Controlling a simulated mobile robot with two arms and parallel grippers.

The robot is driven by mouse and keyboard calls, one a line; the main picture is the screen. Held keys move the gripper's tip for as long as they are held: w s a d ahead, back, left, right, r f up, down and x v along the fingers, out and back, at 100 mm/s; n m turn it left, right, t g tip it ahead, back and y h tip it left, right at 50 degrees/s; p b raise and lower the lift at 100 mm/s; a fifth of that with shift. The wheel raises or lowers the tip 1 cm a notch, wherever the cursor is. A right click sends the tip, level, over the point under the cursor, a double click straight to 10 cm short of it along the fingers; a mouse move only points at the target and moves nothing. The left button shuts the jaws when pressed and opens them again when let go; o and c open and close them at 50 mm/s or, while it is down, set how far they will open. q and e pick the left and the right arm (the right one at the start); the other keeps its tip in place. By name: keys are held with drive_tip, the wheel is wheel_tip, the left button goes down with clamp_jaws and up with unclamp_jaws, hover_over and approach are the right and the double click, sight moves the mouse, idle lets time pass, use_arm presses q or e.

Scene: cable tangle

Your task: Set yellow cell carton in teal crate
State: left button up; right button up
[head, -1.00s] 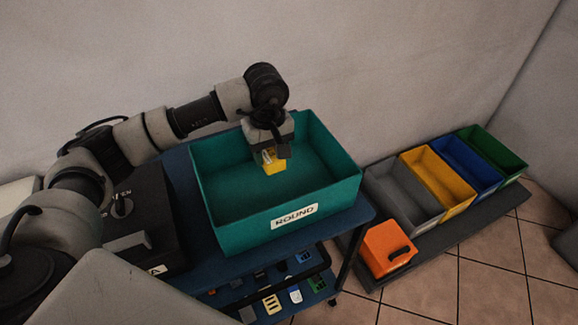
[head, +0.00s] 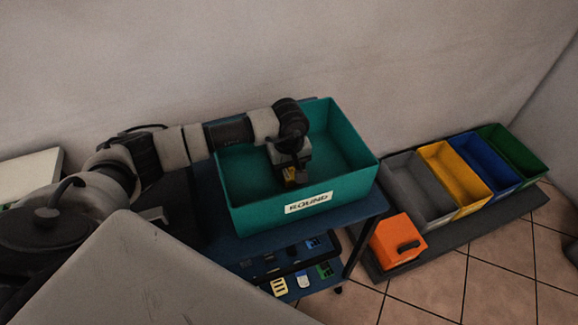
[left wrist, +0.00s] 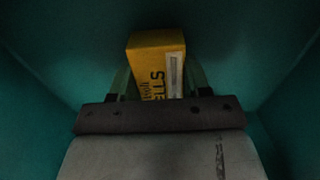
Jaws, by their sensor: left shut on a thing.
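The teal crate (head: 350,150) stands on a dark blue cart and bears a label reading "ROUND". My left gripper (head: 291,180) is down inside the crate, near its front wall. It is shut on the yellow cell carton (head: 289,175), mostly hidden by the gripper in the head view. In the left wrist view the carton (left wrist: 156,60) sits between the fingers of my left gripper (left wrist: 158,88), with dark "CELLS"-like lettering and a pale label. Teal walls surround it. I cannot tell whether the carton touches the crate floor. My right gripper is not in view.
Right of the cart, a grey bin (head: 417,192), a yellow bin (head: 455,178), a blue bin (head: 488,164) and a green bin (head: 514,155) stand in a row. An orange box (head: 398,241) sits in front of them. Small items lie on the cart's lower shelf (head: 262,268).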

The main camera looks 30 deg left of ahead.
use_arm(q)
drive_tip(key=o, duration=1)
drive_tip(key=shift+c, duration=0.2)
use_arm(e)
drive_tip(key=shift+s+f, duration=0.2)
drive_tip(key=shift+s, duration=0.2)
use_arm(q)
drive_tip(key=shift+r, duration=0.2)
wheel_tip(320, 180, up, 12)
drive_tip(key=b, duration=0.1)
drive_tip(key=shift+b, duration=0.3)
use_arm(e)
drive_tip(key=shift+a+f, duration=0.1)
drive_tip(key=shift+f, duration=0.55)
use_arm(q)
drive_tip(key=shift+f, duration=0.1)
